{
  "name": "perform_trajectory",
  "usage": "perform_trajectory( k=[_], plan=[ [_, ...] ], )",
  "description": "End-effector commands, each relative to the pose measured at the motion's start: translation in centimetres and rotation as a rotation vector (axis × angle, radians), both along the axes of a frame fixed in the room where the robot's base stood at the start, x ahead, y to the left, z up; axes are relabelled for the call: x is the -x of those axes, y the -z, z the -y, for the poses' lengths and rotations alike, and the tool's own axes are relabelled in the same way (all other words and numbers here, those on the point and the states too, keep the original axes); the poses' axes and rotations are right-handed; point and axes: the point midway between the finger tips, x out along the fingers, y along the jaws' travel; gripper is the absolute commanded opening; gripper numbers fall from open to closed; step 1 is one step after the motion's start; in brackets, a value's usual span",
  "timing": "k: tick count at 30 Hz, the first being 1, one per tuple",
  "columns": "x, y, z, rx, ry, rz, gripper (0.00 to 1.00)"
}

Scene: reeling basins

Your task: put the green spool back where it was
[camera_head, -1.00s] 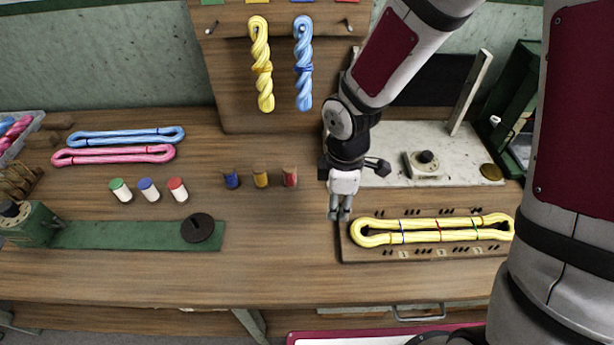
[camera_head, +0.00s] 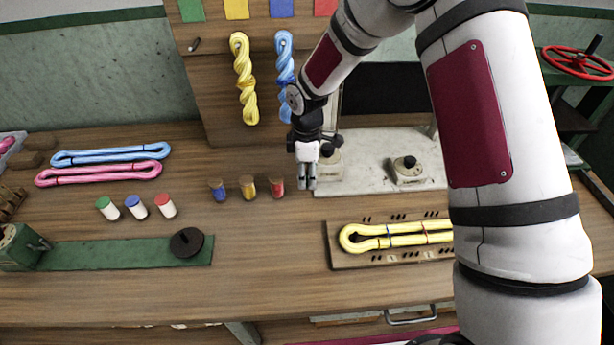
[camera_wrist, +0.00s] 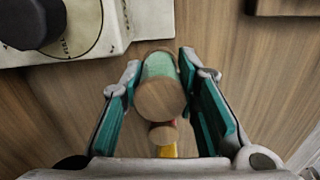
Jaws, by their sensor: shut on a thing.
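My gripper (camera_head: 307,186) is shut on the green spool (camera_wrist: 158,92). In the wrist view the spool's round wooden end faces the camera, with green thread behind it, between the two fingers. In the head view I cannot make the green spool out at the fingertips. The gripper is just right of the red spool (camera_head: 277,187), which ends a row with the yellow spool (camera_head: 248,188) and the blue spool (camera_head: 218,190). The wrist view shows the red spool (camera_wrist: 163,133) and yellow spool (camera_wrist: 168,151) below the held one. I cannot tell its height above the table.
White bobbins with green (camera_head: 108,208), blue (camera_head: 136,206) and red (camera_head: 166,205) tops stand to the left. A pale slab with knobbed devices (camera_head: 409,170) lies behind and right of the gripper. A board with a yellow skein (camera_head: 390,237) is at front right. Bare table lies before the spools.

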Motion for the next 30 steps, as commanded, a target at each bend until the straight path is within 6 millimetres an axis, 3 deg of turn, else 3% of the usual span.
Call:
perform_trajectory(
  k=[4, 28, 29, 30],
  plan=[
    [0.0, 1.0, 0.0, -0.001, -0.001, 0.002, 0.01],
    [0.0, 2.3, 0.0, -0.001, -0.001, 0.003, 0.01],
    [0.0, 2.3, 0.0, -0.001, 0.000, 0.003, 0.35],
    [0.0, 2.3, 0.0, -0.001, 0.000, 0.003, 0.44]
  ],
)
